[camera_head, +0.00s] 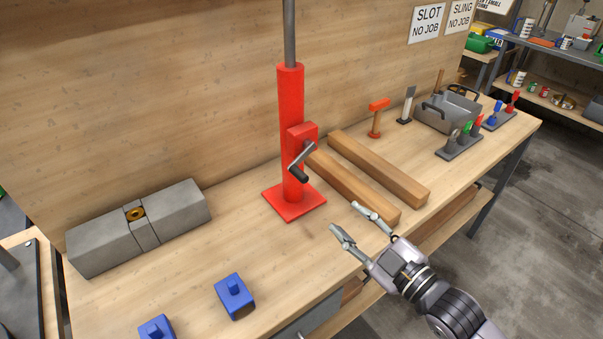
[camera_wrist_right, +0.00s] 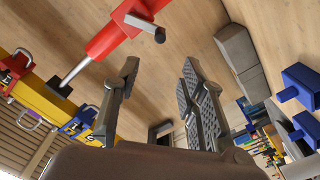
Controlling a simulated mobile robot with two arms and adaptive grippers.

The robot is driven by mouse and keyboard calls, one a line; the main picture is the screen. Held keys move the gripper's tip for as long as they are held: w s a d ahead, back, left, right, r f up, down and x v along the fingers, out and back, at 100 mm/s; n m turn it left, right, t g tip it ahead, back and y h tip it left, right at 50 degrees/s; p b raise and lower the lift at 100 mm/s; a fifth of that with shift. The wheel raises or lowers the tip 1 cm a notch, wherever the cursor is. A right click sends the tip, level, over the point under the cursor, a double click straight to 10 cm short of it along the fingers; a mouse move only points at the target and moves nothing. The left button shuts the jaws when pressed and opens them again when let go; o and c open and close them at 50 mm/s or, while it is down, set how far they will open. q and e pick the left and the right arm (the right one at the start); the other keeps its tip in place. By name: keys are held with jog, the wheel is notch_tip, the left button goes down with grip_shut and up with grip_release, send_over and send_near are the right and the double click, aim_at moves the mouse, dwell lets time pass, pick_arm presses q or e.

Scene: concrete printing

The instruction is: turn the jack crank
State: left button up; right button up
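The red jack (camera_head: 291,130) stands upright on its square red base on the wooden bench, with a grey rod rising from its top. Its crank (camera_head: 301,162) comes out of the red box on the jack's side, and its dark handle (camera_head: 298,173) points down toward the front. The crank handle also shows at the top of the right wrist view (camera_wrist_right: 147,28). My right gripper (camera_head: 354,217) is open and empty, to the right of and in front of the jack, apart from the crank. In the right wrist view its two fingers (camera_wrist_right: 160,85) are spread. My left gripper is not in view.
Two wooden beams (camera_head: 378,168) lie right of the jack, close to my right gripper. A grey block (camera_head: 175,213) lies at the left. Blue blocks (camera_head: 234,297) sit near the front edge. A metal tray (camera_head: 448,110) and small tools stand at the far right.

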aim_at(306, 181)
jog(key=p+x, duration=0.3)
jog(key=x, duration=1.3)
jog(key=shift+w+a, duration=0.2)
jog(key=shift+w, duration=0.1)
jog(key=shift+f, duration=0.1)
jog(key=shift+c, duration=0.6)
grip_shut()
